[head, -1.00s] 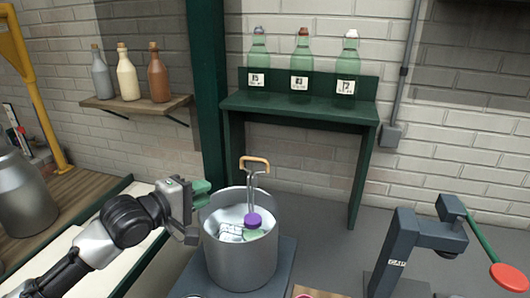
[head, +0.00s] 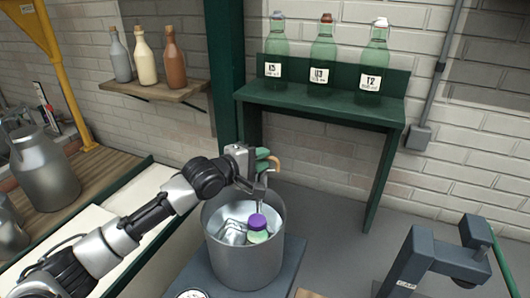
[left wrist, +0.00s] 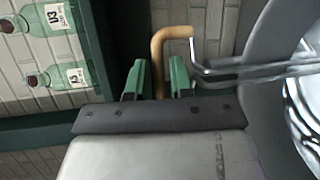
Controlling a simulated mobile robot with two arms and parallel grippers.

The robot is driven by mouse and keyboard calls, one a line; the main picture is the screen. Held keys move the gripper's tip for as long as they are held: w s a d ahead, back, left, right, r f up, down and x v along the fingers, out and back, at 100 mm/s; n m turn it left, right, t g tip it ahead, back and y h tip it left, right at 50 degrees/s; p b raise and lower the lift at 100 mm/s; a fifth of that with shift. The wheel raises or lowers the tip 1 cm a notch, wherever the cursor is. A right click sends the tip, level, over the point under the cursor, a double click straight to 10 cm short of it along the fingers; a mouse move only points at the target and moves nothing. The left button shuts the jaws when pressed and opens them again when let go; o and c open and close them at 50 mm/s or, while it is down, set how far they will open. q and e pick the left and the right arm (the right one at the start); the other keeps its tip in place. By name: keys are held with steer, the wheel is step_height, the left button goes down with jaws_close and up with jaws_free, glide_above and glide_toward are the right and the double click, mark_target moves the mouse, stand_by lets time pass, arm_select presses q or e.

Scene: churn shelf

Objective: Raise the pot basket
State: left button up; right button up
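The steel pot (head: 246,262) stands on a dark base in the head view. Its basket has a thin metal stem and a tan hooked handle (head: 275,164), which rises above the rim. A purple-capped bottle (head: 257,222) and shiny metal pieces sit inside the pot. My left gripper (head: 263,164) is at the handle, above the pot's back rim. In the left wrist view, the tan handle (left wrist: 158,58) lies between the green fingers (left wrist: 158,80) of my left gripper, with gaps showing on both sides, so they are open around it. My right gripper is not in view.
A green shelf (head: 330,108) with several labelled bottles stands behind the pot. A dark grey press-like device (head: 440,262) with a green lever is at the right. A wooden wall shelf (head: 150,88) with bottles and a milk can (head: 45,170) are at the left.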

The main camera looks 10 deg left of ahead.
arm_select(q)
steer(key=shift+x, duration=0.8)
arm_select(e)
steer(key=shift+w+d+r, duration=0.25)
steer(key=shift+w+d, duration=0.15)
arm_select(q)
steer(key=shift+c, duration=0.5)
jaws_close()
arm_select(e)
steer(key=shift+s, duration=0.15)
